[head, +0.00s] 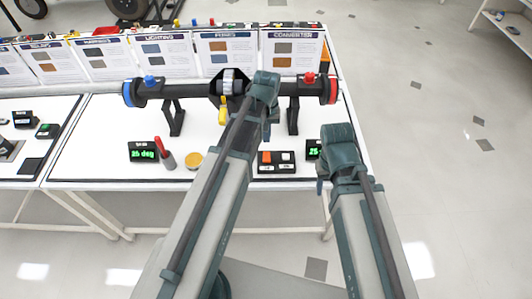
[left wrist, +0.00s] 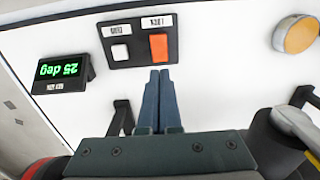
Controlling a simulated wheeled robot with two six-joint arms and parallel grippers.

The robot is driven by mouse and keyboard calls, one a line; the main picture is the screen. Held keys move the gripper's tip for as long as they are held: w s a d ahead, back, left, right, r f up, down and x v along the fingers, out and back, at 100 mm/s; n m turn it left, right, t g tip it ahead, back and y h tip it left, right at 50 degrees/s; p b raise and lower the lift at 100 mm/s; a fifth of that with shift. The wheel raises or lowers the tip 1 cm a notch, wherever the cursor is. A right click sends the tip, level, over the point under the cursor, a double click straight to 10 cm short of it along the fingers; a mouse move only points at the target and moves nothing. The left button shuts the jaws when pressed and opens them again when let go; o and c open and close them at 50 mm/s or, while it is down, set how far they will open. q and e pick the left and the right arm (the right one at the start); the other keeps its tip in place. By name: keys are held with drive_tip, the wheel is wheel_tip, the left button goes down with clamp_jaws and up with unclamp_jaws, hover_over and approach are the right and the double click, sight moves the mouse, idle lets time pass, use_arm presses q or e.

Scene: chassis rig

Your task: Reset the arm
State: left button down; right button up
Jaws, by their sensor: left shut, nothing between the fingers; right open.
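My left gripper (head: 268,118) reaches over the white table, in front of the rig's dark horizontal shaft (head: 196,90). In the left wrist view its blue fingers (left wrist: 160,76) are together with nothing between them. The fingertips appear just at the edge of a black switch panel (left wrist: 138,58), in line with its orange button (left wrist: 158,47); I cannot tell whether they touch. The panel also has a white button (left wrist: 120,53). My right gripper (head: 322,178) is at the table's front right corner, mostly hidden behind its own wrist; its fingers are hard to see.
The shaft has blue and red ends on black stands. Upright cards (head: 226,52) line the back.

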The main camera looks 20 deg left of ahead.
use_arm(q)
drive_tip(key=shift+d, duration=0.1)
drive_tip(key=s+d+m+y, duration=0.1)
drive_tip(key=s+d+m, duration=0.6)
drive_tip(key=s+d, duration=0.3)
drive_tip(key=s, duration=0.4)
drive_tip(key=shift+s+d, duration=0.15)
